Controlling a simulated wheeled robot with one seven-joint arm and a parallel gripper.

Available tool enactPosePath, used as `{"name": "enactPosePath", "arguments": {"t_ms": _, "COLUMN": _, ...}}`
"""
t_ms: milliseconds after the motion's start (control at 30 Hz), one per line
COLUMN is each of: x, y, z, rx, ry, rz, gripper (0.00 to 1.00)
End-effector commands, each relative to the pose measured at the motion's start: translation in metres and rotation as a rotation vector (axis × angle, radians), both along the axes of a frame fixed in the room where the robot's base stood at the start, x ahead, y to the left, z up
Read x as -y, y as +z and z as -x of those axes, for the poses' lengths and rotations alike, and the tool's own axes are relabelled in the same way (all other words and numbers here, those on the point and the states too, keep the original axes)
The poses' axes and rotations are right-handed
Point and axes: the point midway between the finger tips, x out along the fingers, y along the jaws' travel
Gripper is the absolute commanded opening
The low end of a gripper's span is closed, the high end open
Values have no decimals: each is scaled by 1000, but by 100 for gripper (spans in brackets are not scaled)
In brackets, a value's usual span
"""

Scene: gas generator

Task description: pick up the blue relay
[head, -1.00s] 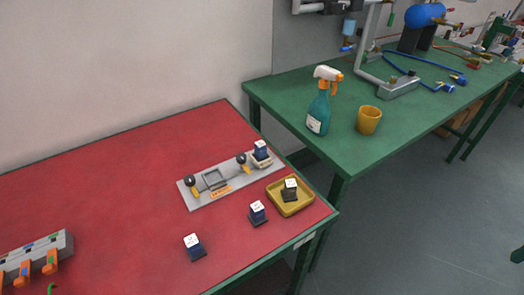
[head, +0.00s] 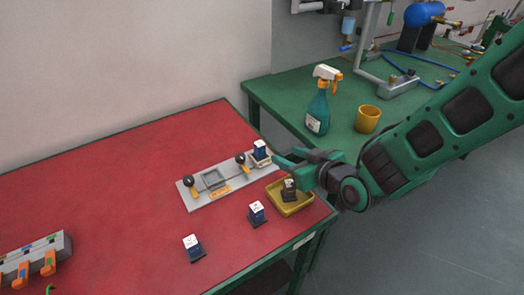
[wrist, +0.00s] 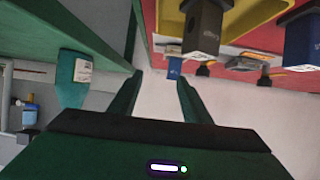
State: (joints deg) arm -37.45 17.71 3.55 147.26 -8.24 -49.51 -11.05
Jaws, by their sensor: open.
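A blue relay (head: 260,149) with a white top sits upright in a socket at the right end of the grey plate (head: 205,200). It also shows beyond my fingertips in the wrist view (wrist: 175,68). Two more dark blue relays, one (head: 257,212) near the tray and one (head: 193,246) farther left, stand on the red table. A black relay (head: 289,190) sits in the yellow tray (head: 299,209). My gripper (head: 279,157) is open and empty, just right of the socketed relay and apart from it. It also shows in the wrist view (wrist: 160,78).
A spray bottle (head: 318,112) and an orange cup (head: 368,120) stand on the green table (head: 280,92) behind my arm. Round-topped parts (head: 241,158) stand on the plate. A grey block with orange parts (head: 40,255) is at lower left. The red table's (head: 110,190) middle is clear.

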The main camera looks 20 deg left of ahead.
Motion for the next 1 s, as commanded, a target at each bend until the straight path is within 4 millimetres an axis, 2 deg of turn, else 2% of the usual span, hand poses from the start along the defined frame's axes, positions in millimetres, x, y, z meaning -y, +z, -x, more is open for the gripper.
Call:
{"name": "enactPosePath", "arguments": {"t_ms": 33, "x": -10, "y": -1, "z": 6, "rx": 9, "ry": 17, "rz": -15, "gripper": 44}}
{"name": "enactPosePath", "arguments": {"t_ms": 167, "x": -25, "y": -2, "z": 10, "rx": 25, "ry": 36, "rz": -41, "gripper": 44}}
{"name": "enactPosePath", "arguments": {"t_ms": 400, "x": -50, "y": -14, "z": -10, "rx": 28, "ry": 36, "rz": -44, "gripper": 44}}
{"name": "enactPosePath", "arguments": {"t_ms": 733, "x": -67, "y": -25, "z": -25, "rx": 28, "ry": 33, "rz": -43, "gripper": 44}}
{"name": "enactPosePath", "arguments": {"t_ms": 1000, "x": -93, "y": -40, "z": -45, "rx": 28, "ry": 33, "rz": -43, "gripper": 44}}
